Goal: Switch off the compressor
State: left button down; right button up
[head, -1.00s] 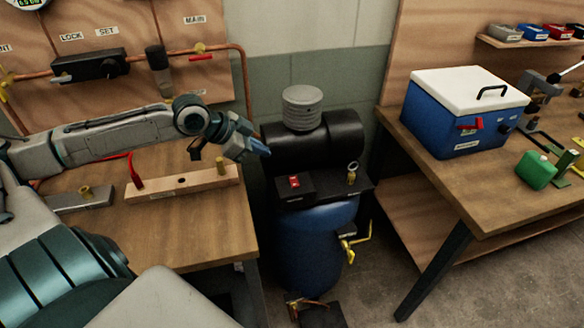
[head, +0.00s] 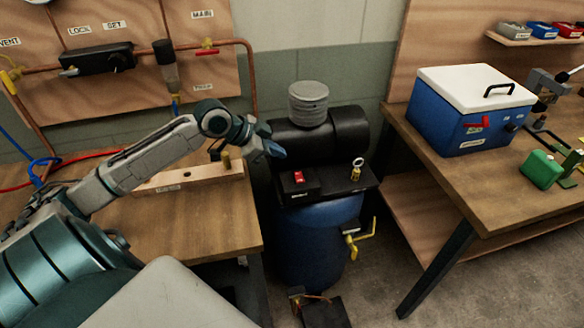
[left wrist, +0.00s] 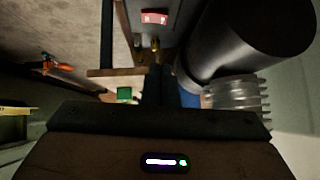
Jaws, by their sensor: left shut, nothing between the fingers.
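The compressor stands on the floor between the two benches, with a blue tank (head: 312,240), a black motor housing (head: 335,135) and a grey ribbed cap (head: 308,104). Its red switch (head: 298,176) sits on a black box at the front left of the top plate. The red switch also shows near the top of the left wrist view (left wrist: 154,18). My left gripper (head: 276,150) is shut and empty, above and slightly left of the switch, apart from it. My right gripper is not in view.
A ring-topped brass fitting (head: 357,170) stands right of the switch, and a yellow valve handle (head: 364,234) sticks out lower down. A wooden block (head: 190,178) lies on the left bench. A blue cooler (head: 455,120) stands on the right bench.

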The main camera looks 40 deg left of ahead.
aim_at(302, 173)
pick_arm(q)
jog(key=p+x, duration=0.1)
jog(key=x, duration=0.5)
jog(key=shift+w+d+p, duration=0.1)
jog(key=shift+d+p, duration=0.05)
jog(key=shift+p, duration=0.15)
notch_tip(302, 173, down, 3)
jog(key=shift+r+p, duration=0.25)
jog(key=shift+p, duration=0.25)
jog(key=shift+a+f, duration=0.3)
jog(key=shift+f, duration=0.4)
